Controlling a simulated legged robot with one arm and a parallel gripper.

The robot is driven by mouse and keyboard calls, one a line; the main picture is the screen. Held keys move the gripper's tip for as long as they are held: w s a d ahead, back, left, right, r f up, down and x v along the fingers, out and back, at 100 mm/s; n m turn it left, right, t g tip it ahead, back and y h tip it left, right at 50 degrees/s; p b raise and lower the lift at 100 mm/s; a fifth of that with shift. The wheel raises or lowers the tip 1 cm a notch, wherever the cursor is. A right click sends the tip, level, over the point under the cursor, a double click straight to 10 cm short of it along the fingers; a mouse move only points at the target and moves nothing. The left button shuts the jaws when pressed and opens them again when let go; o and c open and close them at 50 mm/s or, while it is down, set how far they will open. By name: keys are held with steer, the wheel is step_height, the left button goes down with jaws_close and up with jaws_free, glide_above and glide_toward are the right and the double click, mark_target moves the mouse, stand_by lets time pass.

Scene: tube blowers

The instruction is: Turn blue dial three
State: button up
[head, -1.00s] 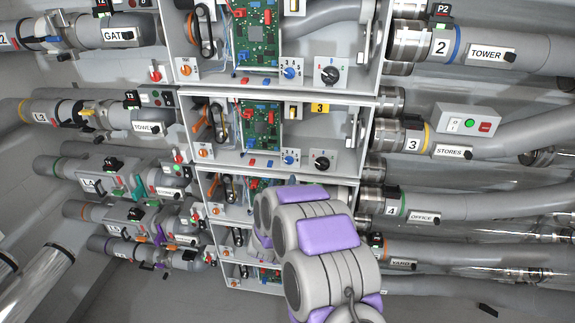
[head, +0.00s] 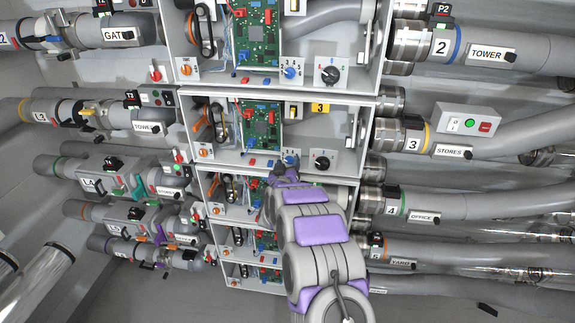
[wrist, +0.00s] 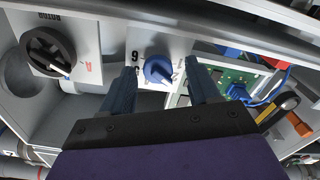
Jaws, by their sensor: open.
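The blue dial (head: 290,158) sits on a white panel in the box marked 3 (head: 320,107). In the head view my gripper (head: 281,170) is just below and left of it, small and partly covering that part of the box. In the wrist view the blue dial (wrist: 158,70) lies between the two dark fingertips of my open gripper (wrist: 162,76), with space on both sides. I cannot tell whether the fingertips reach past the dial's face. Numbers around the dial are partly hidden by the fingers.
A black dial (wrist: 48,52) is left of the blue one in the wrist view, on a separate white panel. A green circuit board (wrist: 235,78) with wires is to the right. Another box with a blue dial (head: 291,70) is above in the head view.

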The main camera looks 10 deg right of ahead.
steer(key=c, duration=1)
steer(key=shift+c, duration=0.2)
steer(key=shift+m, duration=0.3)
steer(key=m+b, duration=0.4)
steer(key=shift+f+m, duration=0.1)
steer(key=shift+m, duration=0.3)
steer(key=shift+m+b, duration=1.2)
steer(key=shift+b, duration=0.1)
steer(key=shift+d, duration=0.1)
